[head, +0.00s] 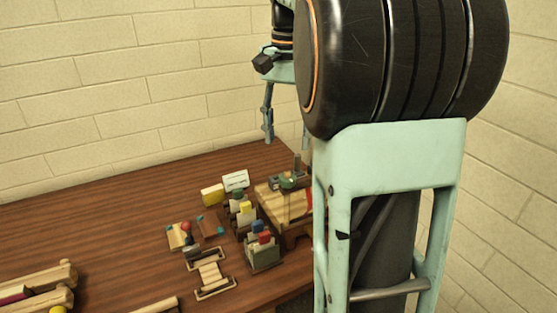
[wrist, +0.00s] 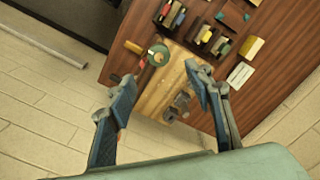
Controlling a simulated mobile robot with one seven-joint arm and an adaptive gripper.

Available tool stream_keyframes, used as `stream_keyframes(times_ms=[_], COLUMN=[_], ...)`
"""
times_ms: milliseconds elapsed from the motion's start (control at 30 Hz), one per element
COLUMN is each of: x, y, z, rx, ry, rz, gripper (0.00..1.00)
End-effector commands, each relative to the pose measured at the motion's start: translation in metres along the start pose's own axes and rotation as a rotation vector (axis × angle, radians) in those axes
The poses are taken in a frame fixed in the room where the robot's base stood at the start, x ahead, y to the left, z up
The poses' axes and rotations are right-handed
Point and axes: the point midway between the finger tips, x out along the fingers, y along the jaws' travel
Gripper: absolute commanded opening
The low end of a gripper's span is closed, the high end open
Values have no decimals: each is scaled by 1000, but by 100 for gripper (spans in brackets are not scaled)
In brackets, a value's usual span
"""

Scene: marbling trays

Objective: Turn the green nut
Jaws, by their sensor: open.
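The green nut (head: 288,180) sits on top of a light wooden block (head: 270,199) at the table's right side, partly hidden by my arm. In the wrist view the green nut (wrist: 158,54) is a small round piece near the block's upper end. My gripper (head: 286,130) hangs above the block, fingers downward, clear of the nut. In the wrist view my gripper (wrist: 161,82) is open, its two blue fingers wide apart with nothing between them. The nut lies beyond the fingertips, roughly between them.
Small racks with coloured pieces (head: 262,252) stand left of the block. A yellow block (head: 212,194) and a white card (head: 236,181) stand behind them. A wooden frame (head: 209,273) lies in front. The table's back left (head: 90,220) is clear.

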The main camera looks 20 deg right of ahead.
Motion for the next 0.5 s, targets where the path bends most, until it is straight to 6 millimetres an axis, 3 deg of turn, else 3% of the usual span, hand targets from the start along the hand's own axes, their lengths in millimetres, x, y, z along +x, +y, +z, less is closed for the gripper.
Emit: stream_keyframes(times_ms=[300,500], x=[61,90], y=[1,1], z=[1,0], rx=[3,4], ry=[-1,0], rz=[1,1], gripper=[47,47])
